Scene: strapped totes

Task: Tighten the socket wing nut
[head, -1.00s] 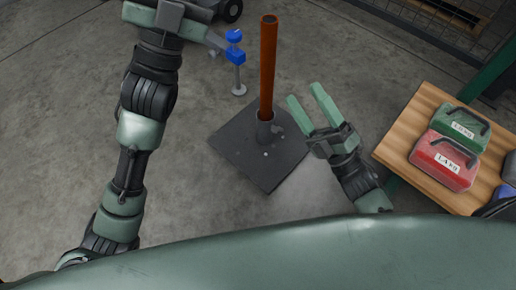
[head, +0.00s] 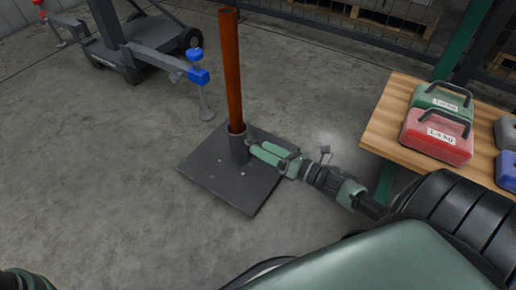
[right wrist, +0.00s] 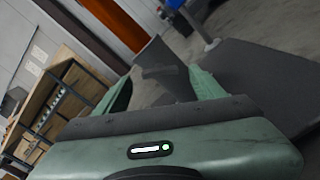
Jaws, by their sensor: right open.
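The socket (head: 239,149) is a short dark tube on a square dark base plate (head: 215,185). An orange-brown pole (head: 233,75) stands upright in it. My right gripper (head: 256,152) is low over the plate, pointing left, its green fingertips at the socket's right side. In the right wrist view the socket (right wrist: 163,65) shows beyond and between the open fingers, with the pole (right wrist: 115,20) above it. I cannot make out the wing nut in either view, nor whether the fingers touch the socket. My left gripper is out of view.
A wooden table (head: 385,117) at the right bears a green weight (head: 438,98), a red weight (head: 437,140) and others at the edge. The floor left of the plate is clear.

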